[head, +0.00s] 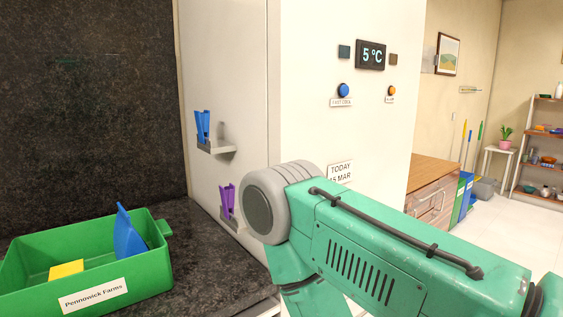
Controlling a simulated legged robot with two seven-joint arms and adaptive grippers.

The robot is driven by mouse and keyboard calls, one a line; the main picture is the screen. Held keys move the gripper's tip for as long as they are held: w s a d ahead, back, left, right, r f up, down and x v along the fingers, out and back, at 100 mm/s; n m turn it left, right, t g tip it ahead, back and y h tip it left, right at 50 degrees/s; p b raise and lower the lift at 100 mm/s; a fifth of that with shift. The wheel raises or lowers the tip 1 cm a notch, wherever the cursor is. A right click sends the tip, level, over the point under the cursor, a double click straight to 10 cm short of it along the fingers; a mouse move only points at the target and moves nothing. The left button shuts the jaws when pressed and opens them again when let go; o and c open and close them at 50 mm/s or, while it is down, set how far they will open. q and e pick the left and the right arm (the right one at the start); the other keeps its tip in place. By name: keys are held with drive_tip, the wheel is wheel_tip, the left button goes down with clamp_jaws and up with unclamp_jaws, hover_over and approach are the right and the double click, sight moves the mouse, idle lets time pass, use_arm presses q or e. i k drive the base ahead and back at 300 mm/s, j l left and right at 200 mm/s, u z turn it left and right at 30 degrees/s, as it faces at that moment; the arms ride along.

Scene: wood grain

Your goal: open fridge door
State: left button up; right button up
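A tall white cabinet front (310,120), apparently the fridge, fills the middle of the head view. It carries a dark display (371,55) reading 5 °C, a blue button (343,90) and an orange button (391,91). I see no handle or open gap on it; my green arm hides its lower part. That arm comes in from the lower right and bends downward at a grey joint. Neither of my grippers shows in this view.
A green crate (155,268) labelled Pennowick Farms stands on the dark counter (205,245) at left. Blue (202,126) and purple (227,201) clips sit on small wall ledges. A wooden cabinet (432,185) stands beyond at right, with open floor further right.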

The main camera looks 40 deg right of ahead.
sight(361, 141)
drive_tip(key=z, duration=1.7)
